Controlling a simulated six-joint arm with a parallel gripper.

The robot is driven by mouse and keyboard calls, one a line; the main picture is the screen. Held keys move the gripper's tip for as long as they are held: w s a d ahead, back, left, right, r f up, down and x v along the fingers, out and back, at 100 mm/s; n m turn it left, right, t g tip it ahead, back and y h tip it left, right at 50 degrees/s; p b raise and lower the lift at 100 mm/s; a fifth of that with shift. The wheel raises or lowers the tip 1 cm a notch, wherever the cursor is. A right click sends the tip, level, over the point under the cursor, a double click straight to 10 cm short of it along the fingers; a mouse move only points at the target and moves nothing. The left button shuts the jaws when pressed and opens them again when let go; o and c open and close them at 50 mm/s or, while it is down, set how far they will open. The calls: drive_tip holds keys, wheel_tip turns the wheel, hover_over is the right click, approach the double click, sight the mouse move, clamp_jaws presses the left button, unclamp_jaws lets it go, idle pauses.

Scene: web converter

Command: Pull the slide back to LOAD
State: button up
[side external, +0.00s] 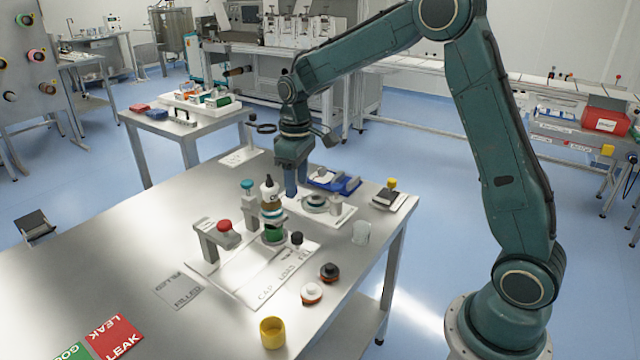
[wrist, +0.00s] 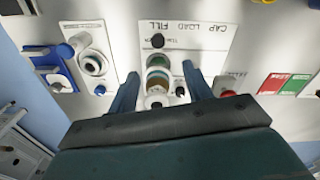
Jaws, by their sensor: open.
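The slide's black knob (side external: 296,238) is at the FILL end of the white base plate (side external: 262,290), marked CAP, LOAD and FILL. The knob also shows beside FILL in the wrist view (wrist: 157,40). My gripper (side external: 291,192) is open, with blue fingers pointing down, behind the bottle in the side view. In the wrist view my gripper's fingers (wrist: 161,86) appear on either side of the bottle (wrist: 156,85); their height is unclear.
A red-knobbed press (side external: 222,230) stands left of the bottle, and a teal-knobbed post (side external: 247,188) behind it. A white fixture with a ring (side external: 315,202) and a blue tray (side external: 340,184) are right.

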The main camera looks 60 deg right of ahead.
sight(297, 235)
drive_tip(key=shift+w+d+f, duration=0.2)
drive_tip(key=shift+w+f, duration=0.35)
drive_tip(key=shift+f, duration=0.35)
drive_tip(key=shift+f, duration=0.1)
wheel_tip(297, 235, down, 14)
drive_tip(key=shift+r, duration=0.2)
